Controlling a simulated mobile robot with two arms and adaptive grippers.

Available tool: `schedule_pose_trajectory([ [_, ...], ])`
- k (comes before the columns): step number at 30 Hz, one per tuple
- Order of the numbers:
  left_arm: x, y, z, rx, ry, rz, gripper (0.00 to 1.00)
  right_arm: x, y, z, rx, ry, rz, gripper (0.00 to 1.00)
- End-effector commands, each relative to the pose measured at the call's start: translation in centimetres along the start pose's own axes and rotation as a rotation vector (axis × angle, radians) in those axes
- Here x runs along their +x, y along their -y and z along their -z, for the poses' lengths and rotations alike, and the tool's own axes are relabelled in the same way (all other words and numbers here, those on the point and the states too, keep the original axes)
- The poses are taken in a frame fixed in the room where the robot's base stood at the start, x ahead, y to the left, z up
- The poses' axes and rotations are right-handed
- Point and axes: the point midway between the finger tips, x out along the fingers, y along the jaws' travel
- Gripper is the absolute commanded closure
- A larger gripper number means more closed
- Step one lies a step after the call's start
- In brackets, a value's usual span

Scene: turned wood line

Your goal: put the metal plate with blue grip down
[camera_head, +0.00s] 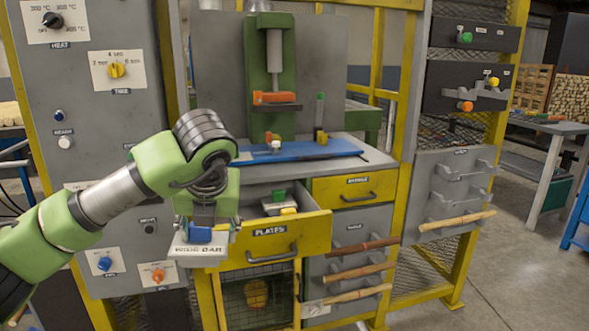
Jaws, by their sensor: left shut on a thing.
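The metal plate with blue grip (197,250) is in my left gripper (203,229), at the left of the picture's middle. The gripper is shut on its blue grip, and the pale plate hangs below, with dark lettering on its face. It overlaps the left end of the open yellow drawer labelled PLATES (283,239) in the picture; I cannot tell whether it touches the drawer. In the drawer lie a plate with a green grip (278,197) and a pale piece with a yellow part (288,210). My right gripper is not in view.
A green press (269,55) stands on the bench above a blue mat (300,151). A closed yellow drawer (353,187) is right of the open one. A grey panel with knobs (110,30) stands at the left.

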Motion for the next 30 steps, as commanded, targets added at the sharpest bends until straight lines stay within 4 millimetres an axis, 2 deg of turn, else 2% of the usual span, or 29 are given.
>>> schedule_pose_trajectory([
  [8, 1.7, -0.6, 2.3, 0.242, 0.043, 0.15, 1.0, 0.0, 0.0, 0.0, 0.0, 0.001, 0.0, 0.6],
  [18, 4.0, -1.1, 6.2, 0.694, 0.119, 0.43, 1.0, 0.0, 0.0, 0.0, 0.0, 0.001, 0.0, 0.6],
  [30, 5.5, -1.4, 9.8, 1.162, 0.197, 0.717, 1.0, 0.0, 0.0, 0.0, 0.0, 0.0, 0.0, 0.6],
])
